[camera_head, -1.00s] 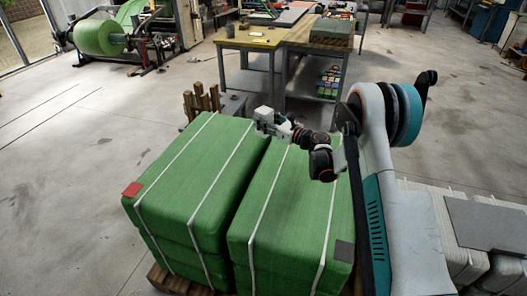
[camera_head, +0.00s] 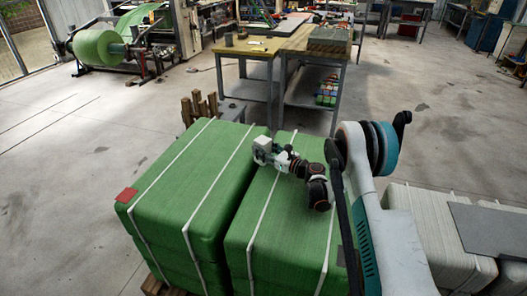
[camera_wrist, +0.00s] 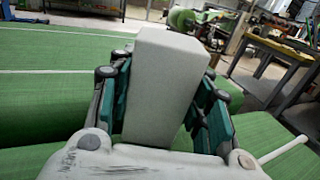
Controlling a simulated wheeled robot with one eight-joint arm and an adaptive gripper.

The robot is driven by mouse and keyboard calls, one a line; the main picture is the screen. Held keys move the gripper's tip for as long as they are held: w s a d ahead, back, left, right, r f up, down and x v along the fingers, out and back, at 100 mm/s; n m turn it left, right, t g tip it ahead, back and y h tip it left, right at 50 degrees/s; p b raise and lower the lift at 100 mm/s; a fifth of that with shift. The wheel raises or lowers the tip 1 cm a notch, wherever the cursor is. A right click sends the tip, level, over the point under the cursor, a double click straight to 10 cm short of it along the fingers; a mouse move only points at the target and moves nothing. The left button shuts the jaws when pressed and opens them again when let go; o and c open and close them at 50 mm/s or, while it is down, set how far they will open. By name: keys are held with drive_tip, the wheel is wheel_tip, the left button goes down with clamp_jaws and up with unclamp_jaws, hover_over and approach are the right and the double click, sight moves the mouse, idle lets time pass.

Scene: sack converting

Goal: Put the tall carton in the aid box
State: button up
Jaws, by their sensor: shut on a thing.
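A plain pale grey-white tall carton (camera_wrist: 165,80) is between the two fingers of my gripper (camera_wrist: 160,95) in the wrist view. The fingers press on its left and right sides, and its lower end is hidden by the gripper's body. In the head view the carton (camera_head: 262,144) shows small at the end of my gripper (camera_head: 268,152), above the gap between two green bale stacks. No aid box can be made out in either view.
Strapped green bales (camera_head: 190,185) stand on the left and more green bales (camera_head: 285,235) beneath my arm. A wooden workbench (camera_head: 290,43) stands behind, with things on its top. Pale stacked sacks (camera_head: 415,200) are at the right. Open floor (camera_head: 70,180) lies left.

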drive_tip(key=o, duration=1)
drive_tip(key=shift+f, duration=0.1)
drive_tip(key=shift+o, duration=0.2)
